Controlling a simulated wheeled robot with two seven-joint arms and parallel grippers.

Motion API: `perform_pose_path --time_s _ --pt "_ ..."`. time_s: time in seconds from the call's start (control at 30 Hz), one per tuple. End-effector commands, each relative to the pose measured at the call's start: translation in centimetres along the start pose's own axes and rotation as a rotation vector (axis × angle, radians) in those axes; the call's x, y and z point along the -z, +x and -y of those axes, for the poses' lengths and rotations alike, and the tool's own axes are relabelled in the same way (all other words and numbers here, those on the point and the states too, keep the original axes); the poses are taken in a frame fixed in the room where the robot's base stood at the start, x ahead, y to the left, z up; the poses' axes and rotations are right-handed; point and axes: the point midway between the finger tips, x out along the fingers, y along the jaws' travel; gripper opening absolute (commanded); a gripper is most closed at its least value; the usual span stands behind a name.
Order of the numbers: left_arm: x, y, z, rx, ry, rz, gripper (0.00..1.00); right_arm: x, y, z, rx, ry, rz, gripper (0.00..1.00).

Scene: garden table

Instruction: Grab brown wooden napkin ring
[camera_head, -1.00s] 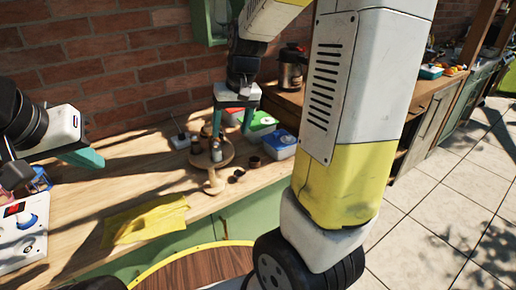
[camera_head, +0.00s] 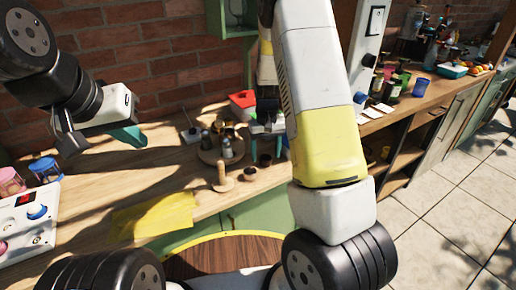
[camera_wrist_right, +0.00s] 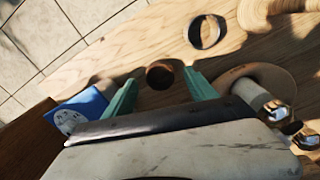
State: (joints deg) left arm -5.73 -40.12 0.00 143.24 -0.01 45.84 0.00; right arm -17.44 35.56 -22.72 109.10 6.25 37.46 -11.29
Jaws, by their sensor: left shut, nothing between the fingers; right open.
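A small dark brown ring (camera_wrist_right: 160,75) stands on the wooden counter between the fingertips of my right gripper in the right wrist view. It looks like the brown napkin ring, and it also shows in the head view (camera_head: 265,160). My right gripper (camera_wrist_right: 160,84) is open, with a green finger on either side of the ring; whether they touch it I cannot tell. In the head view my right arm partly hides this gripper. A second, thinner dark ring (camera_wrist_right: 208,32) lies apart from it, also in the head view (camera_head: 250,174). My left gripper (camera_head: 130,136) is shut and empty above the counter.
A round wooden tray (camera_wrist_right: 275,79) with shakers stands close to one right finger. A blue box (camera_wrist_right: 85,108) is close to the other. A wooden stand (camera_head: 222,177) is near the counter's front edge. A yellow cloth (camera_head: 153,215) lies at left.

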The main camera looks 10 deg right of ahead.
Motion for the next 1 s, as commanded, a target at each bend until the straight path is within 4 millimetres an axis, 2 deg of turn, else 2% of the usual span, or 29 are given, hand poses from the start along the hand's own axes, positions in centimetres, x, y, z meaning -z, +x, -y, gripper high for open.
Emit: perform_pose_path --time_s 0.13,0.4,0.7,0.73,1.0 --pt "0.0 0.0 0.0 0.0 0.0 0.0 0.0 -0.03 1.51 -0.02 0.0 0.0 0.0 0.66" --pt "0.0 0.0 0.0 0.0 0.0 0.0 0.0 -0.02 1.7 -0.01 0.0 0.0 0.0 0.64" --pt "0.0 0.0 0.0 0.0 0.0 0.0 0.0 -0.02 1.68 -0.01 0.0 0.0 -0.001 0.05" --pt "0.0 0.0 0.0 0.0 0.0 0.0 0.0 -0.02 1.67 -0.01 0.0 0.0 -0.001 0.02" --pt "0.0 0.0 0.0 0.0 0.0 0.0 0.0 0.0 1.52 -0.01 0.0 0.0 -0.001 0.02"
